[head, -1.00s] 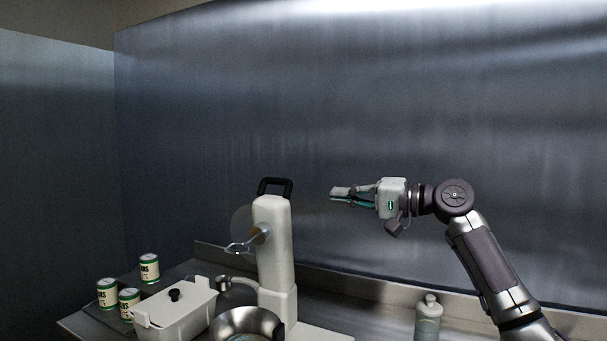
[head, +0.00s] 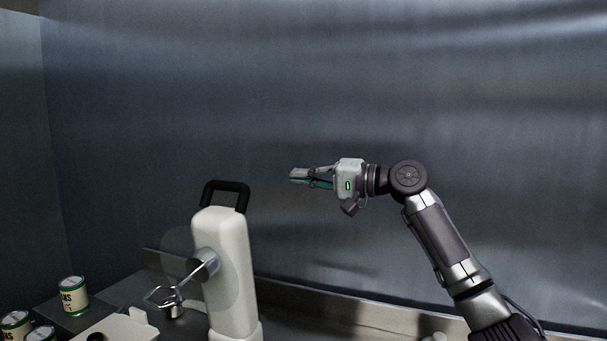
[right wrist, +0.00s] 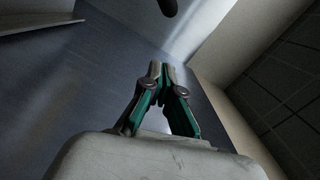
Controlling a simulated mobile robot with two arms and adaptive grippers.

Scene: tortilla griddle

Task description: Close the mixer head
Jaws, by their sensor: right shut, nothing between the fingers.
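The white mixer head (head: 226,268) stands tilted up, almost upright, in the head view. A black handle (head: 227,187) is at its top, and a metal whisk (head: 168,296) sticks out to the left. My right gripper (head: 299,175) is shut and empty. It points left, to the right of the handle and slightly higher in the picture, apart from it. In the right wrist view the fingers (right wrist: 162,72) come together with nothing between them. A dark shape (right wrist: 168,7), possibly the handle, shows at the top edge. The mixer's bowl is out of view. My left gripper is not in view.
Several cans, one of them upright (head: 73,295), stand at the lower left. A metal wall (head: 400,90) rises behind the counter. The air around my right gripper is free.

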